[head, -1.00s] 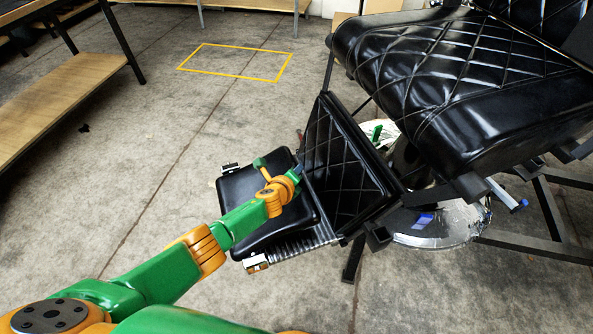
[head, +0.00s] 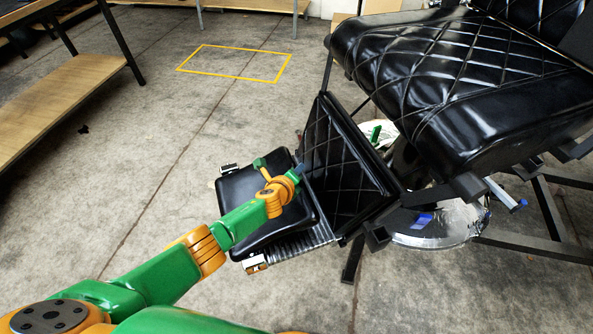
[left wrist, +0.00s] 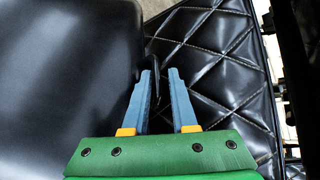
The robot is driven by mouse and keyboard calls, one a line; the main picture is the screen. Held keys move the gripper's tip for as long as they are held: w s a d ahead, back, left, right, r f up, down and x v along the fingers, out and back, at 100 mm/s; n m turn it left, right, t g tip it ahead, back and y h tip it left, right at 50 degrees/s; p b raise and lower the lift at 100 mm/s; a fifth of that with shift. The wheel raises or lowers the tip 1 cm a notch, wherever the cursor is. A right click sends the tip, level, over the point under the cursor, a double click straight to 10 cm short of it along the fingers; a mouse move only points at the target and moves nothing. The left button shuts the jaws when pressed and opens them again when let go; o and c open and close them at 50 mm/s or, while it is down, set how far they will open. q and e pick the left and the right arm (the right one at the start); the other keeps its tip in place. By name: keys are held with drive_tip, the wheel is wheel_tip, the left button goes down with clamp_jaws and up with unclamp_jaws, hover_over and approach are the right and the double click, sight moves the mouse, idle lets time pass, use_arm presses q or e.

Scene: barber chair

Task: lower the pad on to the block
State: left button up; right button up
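A smooth black pad (head: 235,190) is at the bottom of the chair's leg rest, tilted, with metal fittings at its edges. It also fills the left of the left wrist view (left wrist: 60,80). The quilted black leg-rest panel (head: 345,165) rises beside it and also shows at right in the left wrist view (left wrist: 225,65). My left gripper (left wrist: 160,72) has its blue fingers apart, at the gap between pad and panel; a dark edge shows between or just beyond the tips. Whether they touch it I cannot tell. No block is clearly identifiable. My right gripper is out of view.
The quilted black seat (head: 450,75) overhangs at upper right, above a shiny round base (head: 440,225) and dark frame bars. A small green piece (head: 376,133) stands behind the panel. A wooden bench (head: 60,95) is at left.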

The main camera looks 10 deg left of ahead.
use_arm(q)
drive_tip(key=shift+s+a+f, duration=0.1)
drive_tip(key=shift+s+f, duration=0.1)
drive_tip(key=p+v, duration=0.2)
drive_tip(key=v, duration=0.1)
drive_tip(key=p+v, duration=0.3)
drive_tip(key=shift+w+r+p, duration=0.15)
drive_tip(key=shift+r+p, duration=0.15)
drive_tip(key=shift+s+r, duration=0.2)
drive_tip(key=shift+s, duration=0.3)
drive_tip(key=shift+f, duration=0.1)
